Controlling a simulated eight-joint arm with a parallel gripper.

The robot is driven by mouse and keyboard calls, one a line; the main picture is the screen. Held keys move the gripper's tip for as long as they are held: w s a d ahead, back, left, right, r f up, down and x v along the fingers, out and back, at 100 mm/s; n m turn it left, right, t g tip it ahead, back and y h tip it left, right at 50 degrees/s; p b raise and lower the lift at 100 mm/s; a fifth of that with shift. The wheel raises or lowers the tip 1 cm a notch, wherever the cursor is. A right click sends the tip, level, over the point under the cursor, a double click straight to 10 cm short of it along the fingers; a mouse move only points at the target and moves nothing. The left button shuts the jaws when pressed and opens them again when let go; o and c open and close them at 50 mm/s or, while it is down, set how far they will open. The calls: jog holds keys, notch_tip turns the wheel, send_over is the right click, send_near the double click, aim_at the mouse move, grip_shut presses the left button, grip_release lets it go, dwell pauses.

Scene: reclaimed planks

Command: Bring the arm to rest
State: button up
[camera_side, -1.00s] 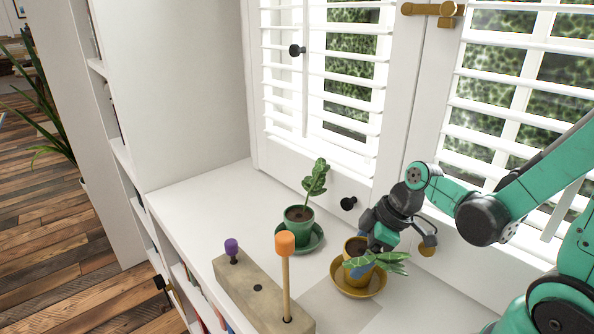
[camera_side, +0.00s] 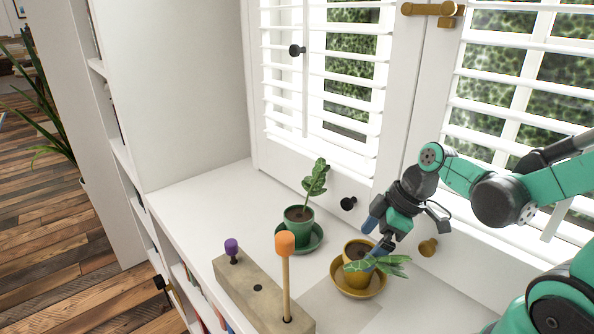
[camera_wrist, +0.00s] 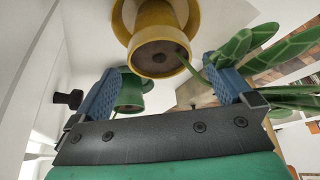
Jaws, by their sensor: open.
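My gripper (camera_side: 377,238) is in the side view, just above and behind the yellow pot (camera_side: 356,258). It is open, with its blue fingers apart and nothing between them that I can see held. The yellow pot stands in a yellow saucer (camera_side: 360,288) on the white sill, with a leafy plant (camera_side: 388,264) leaning out to the right. In the wrist view, the blue fingers (camera_wrist: 170,92) are spread, with the yellow pot (camera_wrist: 158,55) beyond them and plant leaves (camera_wrist: 285,55) close to the right finger.
A green pot (camera_side: 298,220) with a plant stands in a green saucer (camera_side: 313,238) to the left. A wooden block (camera_side: 250,290) with a purple peg (camera_side: 231,247) and a tall orange-topped peg (camera_side: 285,245) is at the front. Shuttered windows with knobs (camera_side: 428,247) stand close behind.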

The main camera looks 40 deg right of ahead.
jog(key=shift+v, duration=1.15)
jog(key=shift+r, duration=0.15)
jog(key=shift+w+a+r+m+h, duration=0.15)
jog(key=shift+a+m+h, duration=0.15)
jog(key=shift+m, duration=0.3)
jog(key=a+r+m+t, duration=0.1)
jog(key=w+r+m+h, duration=0.1)
jog(key=m, duration=0.1)
jog(key=a+m+t+h, duration=0.1)
jog(key=shift+w+a+r+m+t, duration=0.3)
jog(key=shift+a+r+m, duration=0.05)
jog(key=shift+r+m, duration=0.05)
jog(key=shift+w+a+r+m+t, duration=0.2)
jog(key=shift+a+r+m+t, duration=0.25)
jog(key=shift+m, duration=0.25)
jog(key=shift+d, duration=0.1)
